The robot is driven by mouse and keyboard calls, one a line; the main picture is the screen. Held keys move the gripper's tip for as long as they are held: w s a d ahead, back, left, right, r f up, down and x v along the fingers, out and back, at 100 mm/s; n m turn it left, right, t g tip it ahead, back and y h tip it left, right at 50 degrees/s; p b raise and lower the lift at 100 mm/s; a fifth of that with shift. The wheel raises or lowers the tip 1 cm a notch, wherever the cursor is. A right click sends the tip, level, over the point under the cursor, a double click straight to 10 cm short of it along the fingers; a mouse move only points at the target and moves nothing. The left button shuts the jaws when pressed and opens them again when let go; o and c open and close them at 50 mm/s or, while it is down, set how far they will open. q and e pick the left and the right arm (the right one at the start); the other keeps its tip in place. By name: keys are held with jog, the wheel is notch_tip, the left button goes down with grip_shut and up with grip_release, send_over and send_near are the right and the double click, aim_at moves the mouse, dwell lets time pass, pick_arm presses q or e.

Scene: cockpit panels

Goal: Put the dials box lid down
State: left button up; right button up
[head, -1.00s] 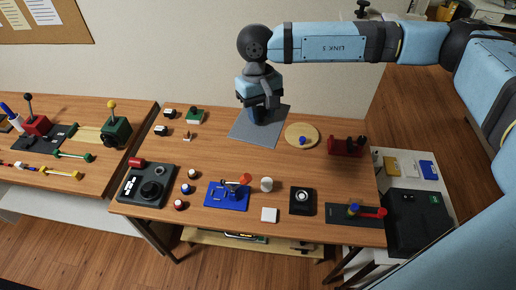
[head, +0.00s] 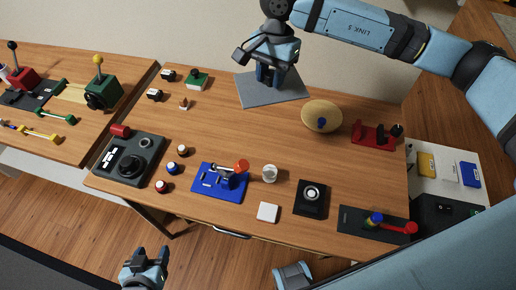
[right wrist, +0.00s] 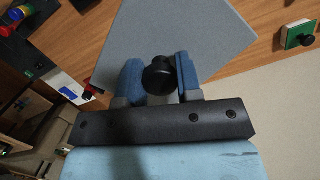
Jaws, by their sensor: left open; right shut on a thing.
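A flat grey square plate (head: 285,93) with a black knob, which looks like the lid, is at the back of the table. My right gripper (head: 268,76) points down over it. In the right wrist view its blue fingers (right wrist: 160,80) are shut on the black knob (right wrist: 158,75), with the grey plate (right wrist: 185,35) beyond. The plate lies flat at or close above the table; I cannot tell whether it touches. What is under the plate is hidden. My left gripper (head: 146,262) is open and empty at the bottom left, in front of the table.
A round wooden disc (head: 318,108) with a blue knob is right of the plate, and a red holder (head: 368,134) is further right. A green block (head: 202,79) is to its left. A dark device with a dial (head: 130,158) sits front left.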

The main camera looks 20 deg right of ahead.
aim_at(268, 84)
jog(key=f+m+b, duration=0.2)
jog(key=f+m, duration=0.1)
jog(key=f+m+b, duration=0.1)
jog(key=shift+w+a+f+t+b, duration=0.1)
jog(key=shift+a+f+t+b, duration=0.2)
jog(key=shift+a+f+b, duration=0.1)
jog(key=shift+f+m+b, duration=0.35)
jog(key=shift+m, duration=0.45)
notch_tip(268, 84, down, 14)
jog(key=shift+f, duration=0.85)
notch_tip(268, 84, down, 4)
jog(key=shift+w, duration=0.1)
